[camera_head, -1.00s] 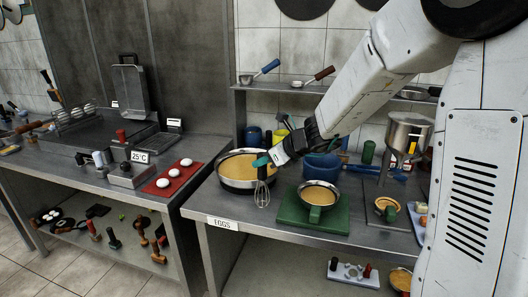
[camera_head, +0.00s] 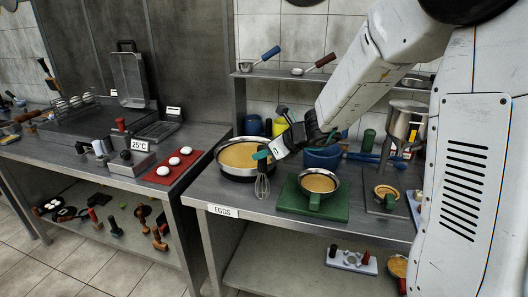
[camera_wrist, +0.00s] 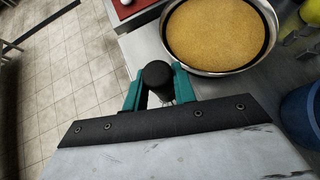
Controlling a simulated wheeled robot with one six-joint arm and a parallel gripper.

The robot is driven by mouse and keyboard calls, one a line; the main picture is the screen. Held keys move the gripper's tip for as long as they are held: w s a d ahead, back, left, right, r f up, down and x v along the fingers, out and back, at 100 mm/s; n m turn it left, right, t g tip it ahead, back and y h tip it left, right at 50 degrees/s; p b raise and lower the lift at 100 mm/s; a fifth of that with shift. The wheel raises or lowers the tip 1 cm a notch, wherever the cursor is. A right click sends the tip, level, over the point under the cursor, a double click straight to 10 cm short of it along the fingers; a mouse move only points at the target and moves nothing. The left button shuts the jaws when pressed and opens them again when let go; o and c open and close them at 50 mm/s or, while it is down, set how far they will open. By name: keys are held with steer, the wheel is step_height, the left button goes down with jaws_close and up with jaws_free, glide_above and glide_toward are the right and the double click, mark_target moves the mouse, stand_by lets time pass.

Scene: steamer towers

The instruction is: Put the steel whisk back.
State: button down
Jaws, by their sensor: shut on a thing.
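The steel whisk (camera_head: 262,187) hangs wires down from my gripper (camera_head: 263,156), over the counter between the bowl of yellow liquid and the front edge. My gripper's green fingers are shut on the whisk's dark handle. In the wrist view my gripper (camera_wrist: 160,88) has one finger on each side of the black handle end (camera_wrist: 158,74). I cannot tell whether the wires touch the counter.
A large steel bowl of yellow liquid (camera_head: 222,165) stands just behind the whisk. To its right a small pan (camera_head: 320,185) sits on a green board (camera_head: 341,211). A blue pot (camera_head: 322,160) and a shelf (camera_head: 290,72) stand behind. A red tray with eggs (camera_head: 160,179) lies left.

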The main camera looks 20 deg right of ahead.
steer(key=shift+f, duration=0.35)
steer(key=c, duration=1.1)
jaws_free()
steer(key=shift+o, duration=0.2)
steer(key=v, duration=0.7)
steer(key=shift+s+d+r, duration=0.15)
steer(key=shift+s+r, duration=0.1)
steer(key=shift+s, duration=0.05)
steer(key=shift+v, duration=2.25)
